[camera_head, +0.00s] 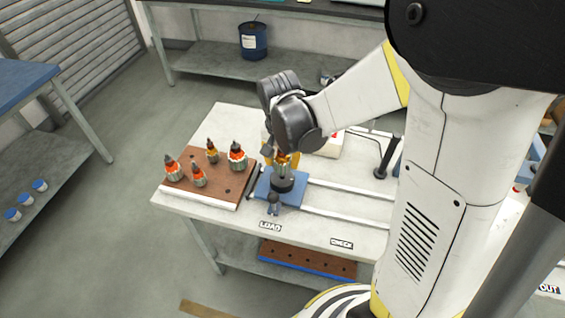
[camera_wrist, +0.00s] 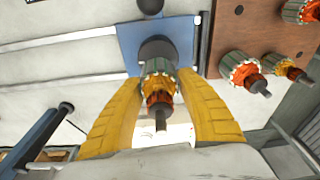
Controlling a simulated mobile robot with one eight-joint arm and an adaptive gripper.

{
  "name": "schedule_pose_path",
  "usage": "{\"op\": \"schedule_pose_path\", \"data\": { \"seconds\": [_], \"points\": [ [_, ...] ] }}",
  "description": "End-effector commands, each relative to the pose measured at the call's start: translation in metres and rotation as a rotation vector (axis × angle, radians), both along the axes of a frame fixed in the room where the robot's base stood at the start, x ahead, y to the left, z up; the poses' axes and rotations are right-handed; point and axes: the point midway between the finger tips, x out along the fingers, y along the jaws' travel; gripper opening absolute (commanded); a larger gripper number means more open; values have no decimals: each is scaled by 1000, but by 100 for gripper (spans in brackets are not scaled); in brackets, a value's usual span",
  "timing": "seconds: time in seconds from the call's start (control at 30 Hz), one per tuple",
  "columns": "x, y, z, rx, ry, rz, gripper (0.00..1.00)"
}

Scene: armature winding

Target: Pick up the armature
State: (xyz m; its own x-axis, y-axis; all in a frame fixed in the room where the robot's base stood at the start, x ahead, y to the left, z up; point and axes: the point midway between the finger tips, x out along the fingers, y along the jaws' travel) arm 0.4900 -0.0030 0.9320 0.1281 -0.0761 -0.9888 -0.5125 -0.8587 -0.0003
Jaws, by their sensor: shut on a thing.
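The armature (camera_wrist: 160,82) has a grey-green ribbed core, orange copper windings and a dark shaft pointing toward the wrist camera. It stands at a dark round holder (camera_head: 283,184) on a blue plate (camera_head: 268,188) on the workbench. My gripper (camera_wrist: 161,74) is shut on the armature, with one yellow finger on each side of it. In the head view my gripper (camera_head: 284,159) is above the holder and points down, and it hides most of the armature. I cannot tell whether the armature's lower end is inside the holder or just above it.
A brown board (camera_head: 228,190) with several other armatures (camera_head: 173,168) lies left of the blue plate. White rails (camera_head: 345,190) run right from the plate. A black post (camera_head: 388,158) stands farther right. LOAD (camera_head: 270,225) and CHECK (camera_head: 342,243) labels mark the bench front.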

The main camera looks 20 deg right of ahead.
Motion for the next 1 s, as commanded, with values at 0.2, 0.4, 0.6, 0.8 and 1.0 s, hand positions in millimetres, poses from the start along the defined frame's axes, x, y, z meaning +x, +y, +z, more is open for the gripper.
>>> {"op": "schedule_pose_path", "data": {
  "seconds": [0.2,0.4,0.6,0.8,1.0],
  "points": [
    [-21,-31,40,0,0,-6,2],
    [-47,-68,66,-1,1,-6,2],
    [-62,-90,80,0,0,-4,2],
    [-67,-96,84,0,0,-1,2],
    [-66,-96,83,0,0,0,2]
  ]
}}
